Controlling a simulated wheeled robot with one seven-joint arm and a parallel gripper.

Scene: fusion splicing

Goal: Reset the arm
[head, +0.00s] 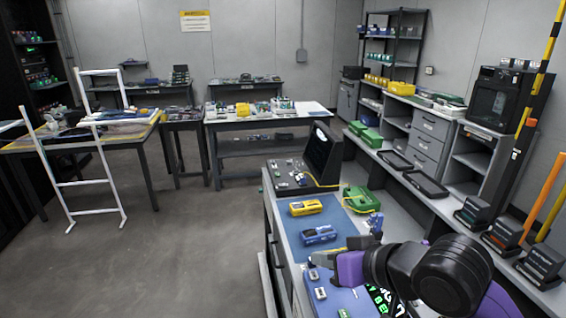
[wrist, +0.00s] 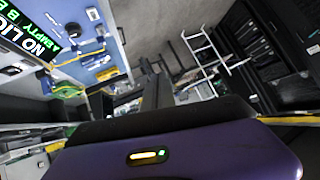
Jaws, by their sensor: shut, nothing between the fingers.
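My arm reaches in from the lower right of the head view, with black joints and a purple wrist section. My gripper (head: 318,257) points left over the blue-topped workbench (head: 283,217). In the wrist view the purple gripper body fills the bottom, and the dark fingers (wrist: 155,92) extend beyond it. The fingers are shut with nothing held. The arm hides part of the near bench.
A yellow device (head: 306,207), a blue device (head: 318,234) and a green case (head: 361,199) lie on the bench. A dark monitor (head: 323,155) stands behind them. A white ladder-like frame (head: 88,185) stands left. The floor (head: 185,235) between is clear.

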